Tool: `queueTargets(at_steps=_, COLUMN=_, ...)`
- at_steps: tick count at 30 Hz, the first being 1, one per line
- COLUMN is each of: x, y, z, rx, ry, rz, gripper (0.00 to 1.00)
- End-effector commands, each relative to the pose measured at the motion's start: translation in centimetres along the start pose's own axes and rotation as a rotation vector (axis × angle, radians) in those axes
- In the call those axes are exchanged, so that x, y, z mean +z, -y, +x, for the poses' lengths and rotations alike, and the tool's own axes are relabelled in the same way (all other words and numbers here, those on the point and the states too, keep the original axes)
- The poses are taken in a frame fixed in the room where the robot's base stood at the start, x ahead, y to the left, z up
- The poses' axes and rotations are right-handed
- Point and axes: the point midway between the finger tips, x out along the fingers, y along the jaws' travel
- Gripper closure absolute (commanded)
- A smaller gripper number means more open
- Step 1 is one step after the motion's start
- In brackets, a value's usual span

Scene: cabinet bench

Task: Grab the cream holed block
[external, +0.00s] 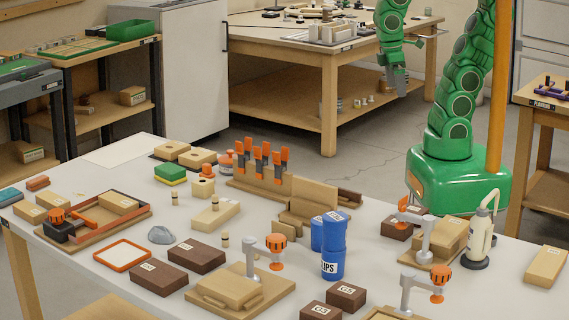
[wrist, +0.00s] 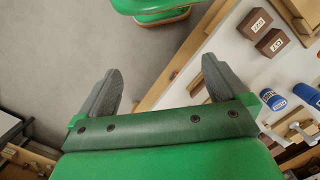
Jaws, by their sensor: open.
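A small cream block (external: 202,188) with what looks like a round hole in its top sits on the white bench, left of centre in the external view. It stands between the yellow-green sponge and the rack of orange-handled tools. I cannot make it out in the wrist view. My gripper (external: 397,82) hangs high beyond the bench's far edge, well to the right of the block and apart from it. In the wrist view my gripper (wrist: 162,64) has its two grey fingers spread, with nothing between them but floor and the bench edge.
The sponge (external: 171,174), tool rack (external: 258,180) and a pale bar (external: 215,216) stand close around the block. Blue cups (external: 333,245), orange-knobbed clamps (external: 252,258) and a white pump bottle (external: 480,235) rise on the right. A clear patch lies at the bench's far left.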

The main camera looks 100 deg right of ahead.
Motion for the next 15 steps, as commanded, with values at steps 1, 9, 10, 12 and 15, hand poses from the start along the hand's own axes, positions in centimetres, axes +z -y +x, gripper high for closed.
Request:
queueTargets(at_steps=1, x=0.65, y=-0.03, z=0.39, rx=0.0, ry=0.003, rz=-0.005, gripper=0.0)
queueTargets(at_steps=9, x=1.62, y=-0.06, z=0.95, rx=0.0, ry=0.004, rz=-0.018, gripper=0.0)
queueTargets(at_steps=10, x=1.61, y=-0.06, z=0.95, rx=0.0, ry=0.004, rz=-0.018, gripper=0.0)
queueTargets(at_steps=12, x=1.6, y=-0.06, z=0.95, rx=0.0, ry=0.005, rz=-0.018, gripper=0.11)
queueTargets(at_steps=15, x=1.59, y=-0.06, z=0.95, rx=0.0, ry=0.005, rz=-0.018, gripper=0.17)
